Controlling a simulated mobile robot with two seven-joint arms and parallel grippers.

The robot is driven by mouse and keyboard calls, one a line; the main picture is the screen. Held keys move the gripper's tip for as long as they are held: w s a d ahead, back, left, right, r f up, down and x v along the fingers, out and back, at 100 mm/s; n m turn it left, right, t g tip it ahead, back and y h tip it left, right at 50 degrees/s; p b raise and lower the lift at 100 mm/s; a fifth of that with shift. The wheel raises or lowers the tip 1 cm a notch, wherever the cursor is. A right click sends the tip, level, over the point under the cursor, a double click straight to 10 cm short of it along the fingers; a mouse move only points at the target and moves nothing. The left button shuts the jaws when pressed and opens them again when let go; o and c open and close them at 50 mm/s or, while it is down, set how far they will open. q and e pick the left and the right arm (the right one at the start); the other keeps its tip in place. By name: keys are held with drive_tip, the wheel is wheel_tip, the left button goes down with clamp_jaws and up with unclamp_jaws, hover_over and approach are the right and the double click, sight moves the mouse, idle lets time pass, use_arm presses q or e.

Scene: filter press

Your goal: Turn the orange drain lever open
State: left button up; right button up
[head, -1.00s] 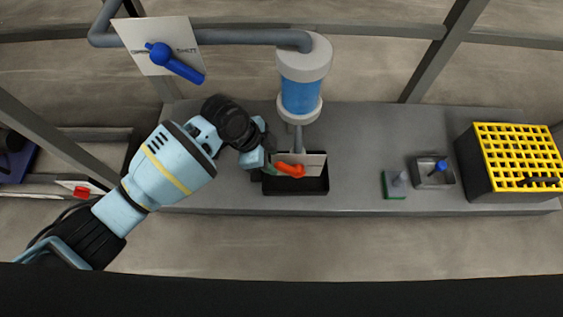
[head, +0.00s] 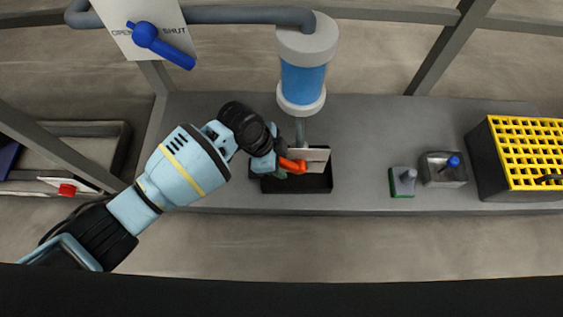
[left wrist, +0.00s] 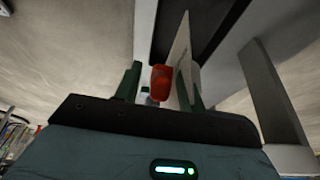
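The orange drain lever (head: 294,166) is at the foot of the blue filter column, in front of a pale plate (head: 316,155) and above a black tray (head: 298,187). My left gripper (head: 279,171) is at the lever's left end and partly hides it. In the left wrist view, the two green fingers of my left gripper (left wrist: 159,70) stand apart, with the red-orange lever (left wrist: 161,80) between them. Gaps show on both sides of the lever. The right finger is close to the pale plate (left wrist: 182,50). My right gripper is not in view.
A blue valve handle (head: 162,45) on a sign marked OPEN and SHUT is at upper left. The column (head: 302,83) rises behind the lever. A green-edged block (head: 402,183), a small metal box (head: 443,172) and a yellow-grated bin (head: 525,152) stand right. Bench between is clear.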

use_arm(q)
drive_tip(key=shift+d+f, duration=0.2)
drive_tip(key=shift+f, duration=0.3)
clamp_jaws()
